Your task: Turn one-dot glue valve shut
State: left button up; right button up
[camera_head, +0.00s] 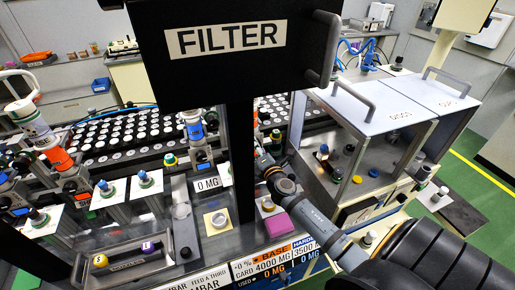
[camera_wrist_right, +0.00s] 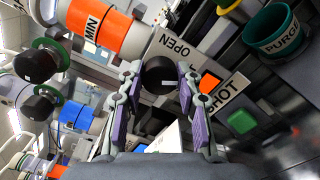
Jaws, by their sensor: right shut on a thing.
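My right arm reaches in from the lower right in the head view, with its gripper (camera_head: 264,160) at the dispensing station, just right of the black FILTER sign's post. In the right wrist view, my right gripper (camera_wrist_right: 158,98) has its purple-padded fingers on either side of a black round knob (camera_wrist_right: 160,74) and is shut on it. A small pale mark shows on the knob. I cannot make out a dot count on the valve. My left gripper is not in view.
The FILTER sign (camera_head: 228,39) blocks much of the head view's middle. A SHOT label (camera_wrist_right: 229,94), a green button (camera_wrist_right: 241,121) and a green PURGE cup (camera_wrist_right: 272,29) lie right of the fingers. An orange-banded cylinder (camera_wrist_right: 98,24) is at upper left. A pink block (camera_head: 279,225) sits below my wrist.

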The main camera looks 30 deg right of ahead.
jog(key=shift+f+m+b, duration=0.15)
jog(key=shift+m+b, duration=1.45)
jog(key=shift+m, duration=1.5)
jog(key=o, duration=1.2)
jog(key=shift+c, duration=0.2)
jog(key=shift+s, duration=0.1)
jog(key=v, duration=1.2)
